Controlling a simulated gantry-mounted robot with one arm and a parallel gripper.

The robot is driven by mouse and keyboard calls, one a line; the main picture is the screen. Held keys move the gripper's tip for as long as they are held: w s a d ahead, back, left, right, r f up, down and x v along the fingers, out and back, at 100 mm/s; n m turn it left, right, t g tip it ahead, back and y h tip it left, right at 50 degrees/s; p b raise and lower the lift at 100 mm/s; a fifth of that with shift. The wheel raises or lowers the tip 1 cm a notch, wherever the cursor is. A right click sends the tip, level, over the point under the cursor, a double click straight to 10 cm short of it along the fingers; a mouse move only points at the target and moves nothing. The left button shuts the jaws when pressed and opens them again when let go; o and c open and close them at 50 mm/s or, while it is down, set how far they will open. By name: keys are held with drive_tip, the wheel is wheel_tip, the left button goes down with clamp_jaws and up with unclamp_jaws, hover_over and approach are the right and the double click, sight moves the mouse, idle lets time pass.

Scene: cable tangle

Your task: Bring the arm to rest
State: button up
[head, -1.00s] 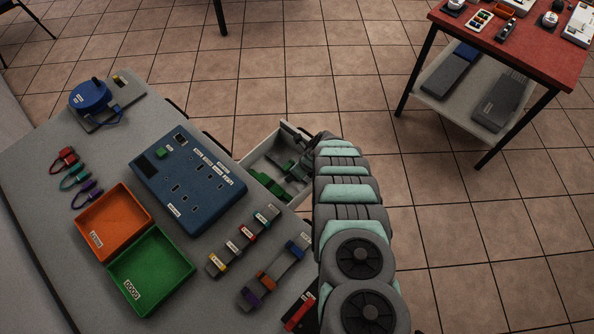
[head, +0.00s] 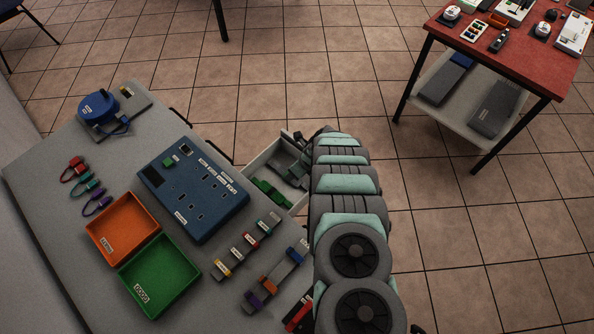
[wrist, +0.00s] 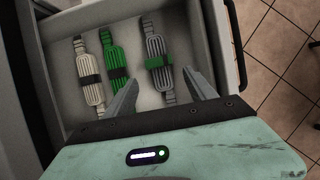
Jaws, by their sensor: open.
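My gripper shows in the wrist view (wrist: 165,98) with its two grey fingers spread apart and nothing between the tips. It is over an open drawer (wrist: 60,27). The drawer holds a white cable bundle (wrist: 88,80), a green cable bundle (wrist: 117,65) and a grey cable bundle (wrist: 158,55). A green bundle (head: 270,195) shows inside the drawer there.
The grey table (head: 60,140) bears a blue socket panel (head: 195,190), an orange tray (head: 122,228), a green tray (head: 160,272), a blue reel (head: 98,105) and several small cables. A red-topped table (head: 500,55) stands at the far right. Tiled floor between them is clear.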

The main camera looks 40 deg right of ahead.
drive_tip(key=shift+r+p, duration=0.45)
drive_tip(key=shift+r, duration=0.6)
